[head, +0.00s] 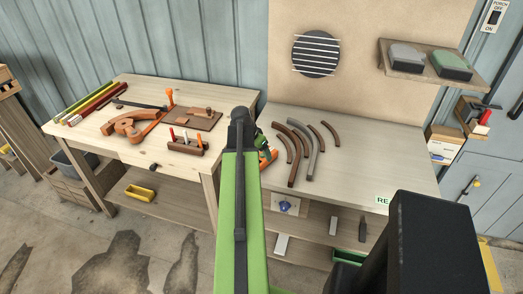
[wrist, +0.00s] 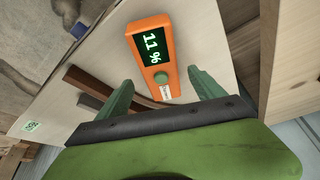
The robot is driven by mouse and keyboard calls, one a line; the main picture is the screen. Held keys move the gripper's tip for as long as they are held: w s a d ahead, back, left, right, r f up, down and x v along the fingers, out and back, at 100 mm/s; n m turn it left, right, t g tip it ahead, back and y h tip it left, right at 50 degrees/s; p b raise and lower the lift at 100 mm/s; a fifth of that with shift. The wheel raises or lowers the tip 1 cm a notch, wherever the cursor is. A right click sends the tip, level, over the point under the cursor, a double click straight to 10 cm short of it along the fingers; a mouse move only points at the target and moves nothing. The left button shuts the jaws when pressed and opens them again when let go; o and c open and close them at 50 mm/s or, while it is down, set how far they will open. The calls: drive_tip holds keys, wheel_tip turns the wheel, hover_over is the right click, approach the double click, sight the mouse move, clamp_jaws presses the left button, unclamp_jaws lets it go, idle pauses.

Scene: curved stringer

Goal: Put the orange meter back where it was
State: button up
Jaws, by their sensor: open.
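The orange meter (wrist: 150,27), with a dark display reading 11 % and a round green button, lies face up on the right bench in the wrist view. In the head view only a small orange part (head: 268,158) shows past my arm, at the bench's left end. My gripper (wrist: 160,76) is open, with its two green fingers on either side of the meter's near end. I see gaps between the fingers and the meter; I cannot tell how high the fingertips are. In the head view my gripper is mostly hidden behind my arm.
Several brown and grey curved strips (head: 297,150) lie just right of the meter on the right bench (head: 375,160). The left bench (head: 105,142) holds a clamp, colored sticks and a wooden block with tools. A wall shelf (head: 434,76) is at the upper right.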

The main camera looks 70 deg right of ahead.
drive_tip(key=s+p+v, duration=0.1)
drive_tip(key=p+v, duration=0.4)
drive_tip(key=v, duration=0.2)
drive_tip(key=shift+w, duration=0.55)
drive_tip(key=w+a+f+n+t+y, duration=0.15)
drive_tip(key=w+a+n, duration=0.85)
drive_tip(key=w+a, duration=1.45)
drive_tip(key=w+a+n+y, duration=0.1)
drive_tip(key=a+n, duration=0.5)
drive_tip(key=a, duration=1.3)
drive_tip(key=w+a+n+y, duration=0.1)
drive_tip(key=w+a+n, duration=0.3)
drive_tip(key=a, duration=1.5)
drive_tip(key=shift+n+y, duration=0.35)
drive_tip(key=shift+n, duration=0.55)
drive_tip(key=shift+w+a+f, duration=0.1)
drive_tip(key=shift+w, duration=0.05)
drive_tip(key=shift+c, duration=0.4)
